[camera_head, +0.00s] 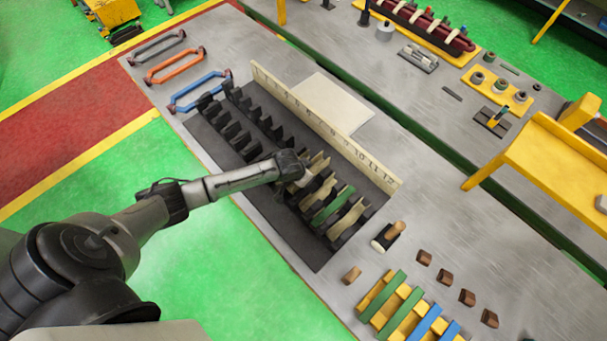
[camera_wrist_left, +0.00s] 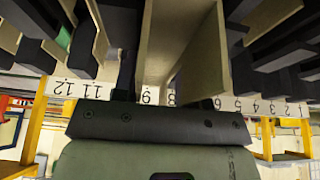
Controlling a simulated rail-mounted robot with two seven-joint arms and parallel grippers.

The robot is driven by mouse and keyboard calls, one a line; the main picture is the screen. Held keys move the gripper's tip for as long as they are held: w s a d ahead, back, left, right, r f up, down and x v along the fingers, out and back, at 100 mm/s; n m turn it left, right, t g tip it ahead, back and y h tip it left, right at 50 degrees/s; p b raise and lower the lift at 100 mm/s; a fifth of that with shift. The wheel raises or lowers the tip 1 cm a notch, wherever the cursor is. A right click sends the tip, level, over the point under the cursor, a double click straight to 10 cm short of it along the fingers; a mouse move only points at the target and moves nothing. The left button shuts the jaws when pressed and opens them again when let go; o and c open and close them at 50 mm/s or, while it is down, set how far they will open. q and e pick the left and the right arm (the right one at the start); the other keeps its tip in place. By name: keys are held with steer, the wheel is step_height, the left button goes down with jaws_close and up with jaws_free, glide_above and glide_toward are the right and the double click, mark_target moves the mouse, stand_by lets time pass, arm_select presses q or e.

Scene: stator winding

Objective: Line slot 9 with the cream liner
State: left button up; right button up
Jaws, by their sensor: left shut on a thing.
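My left gripper (camera_head: 298,180) is over the dark stator block (camera_head: 240,130), shut on a cream liner. The cream liner (camera_wrist_left: 178,45) fills the middle of the left wrist view as a folded channel, near numbers 9 and 8 on the number strip (camera_wrist_left: 205,101). In the head view my gripper mostly hides it, and I cannot tell how deep it sits in a slot. The number strip (camera_head: 330,130) stands along the block's far side. A green liner (camera_head: 334,205) and a cream liner (camera_head: 348,217) stand in slots to the right of my gripper. My right gripper is out of view.
A yellow rack (camera_head: 393,308) with green and blue strips is at the lower right, near several brown blocks (camera_head: 467,297). A mallet (camera_head: 388,236) lies right of the stator. Blue (camera_head: 200,91) and orange (camera_head: 173,66) coils lie at the left. A pale sheet (camera_head: 332,103) lies behind the strip.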

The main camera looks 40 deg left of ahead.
arm_select(q)
steer(key=shift+f, duration=0.25)
stand_by(0.3)
steer(key=o, duration=0.8)
steer(key=shift+r+p, duration=0.25)
steer(key=shift+p, duration=0.05)
steer(key=shift+r, duration=0.1)
steer(key=shift+s+r+p, duration=0.1)
steer(key=shift+r+p, duration=0.15)
steer(key=shift+p, duration=0.2)
steer(key=shift+r, duration=0.2)
stand_by(0.3)
